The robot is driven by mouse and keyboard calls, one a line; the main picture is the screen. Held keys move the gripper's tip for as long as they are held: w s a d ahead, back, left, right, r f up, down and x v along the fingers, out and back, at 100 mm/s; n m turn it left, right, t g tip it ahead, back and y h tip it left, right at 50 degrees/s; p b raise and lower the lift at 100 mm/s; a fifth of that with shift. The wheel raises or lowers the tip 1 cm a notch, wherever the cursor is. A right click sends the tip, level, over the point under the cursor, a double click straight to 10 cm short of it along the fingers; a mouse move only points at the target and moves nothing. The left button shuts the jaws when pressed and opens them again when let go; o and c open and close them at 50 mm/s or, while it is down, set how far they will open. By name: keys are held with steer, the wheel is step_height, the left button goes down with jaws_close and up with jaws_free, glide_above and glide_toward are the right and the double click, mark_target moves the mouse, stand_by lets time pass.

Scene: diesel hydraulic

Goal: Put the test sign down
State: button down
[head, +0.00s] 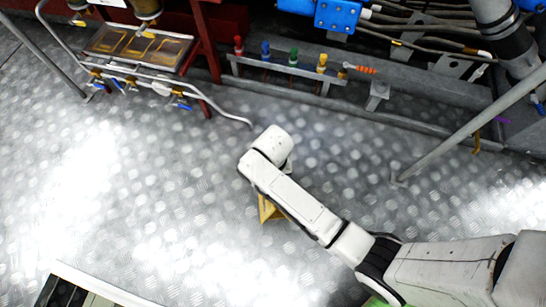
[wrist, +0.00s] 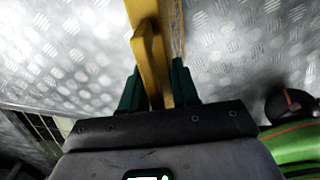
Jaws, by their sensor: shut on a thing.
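The test sign is a yellow folding-type piece; part of it (head: 268,208) shows in the head view beneath my white arm, low over or at the metal floor. In the wrist view the yellow sign (wrist: 148,55) runs upward from between the dark green fingers. My gripper (wrist: 158,88) is shut on it. In the head view my gripper and most of the sign are hidden behind the arm. I cannot tell whether the sign's foot touches the floor.
Bright tread-plate floor (head: 130,200) lies open to the left and around the sign. A rail with coloured valves (head: 290,70) and pipes runs along the back. A diagonal grey post (head: 470,125) stands at right. A framed opening (head: 85,290) lies at bottom left.

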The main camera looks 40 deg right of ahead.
steer(key=shift+w+d+f, duration=0.15)
steer(key=shift+w+f, duration=0.15)
steer(key=shift+f, duration=0.1)
steer(key=shift+f+b, duration=1)
steer(key=shift+f, duration=0.6)
steer(key=c, duration=0.8)
jaws_free()
steer(key=shift+c, duration=0.2)
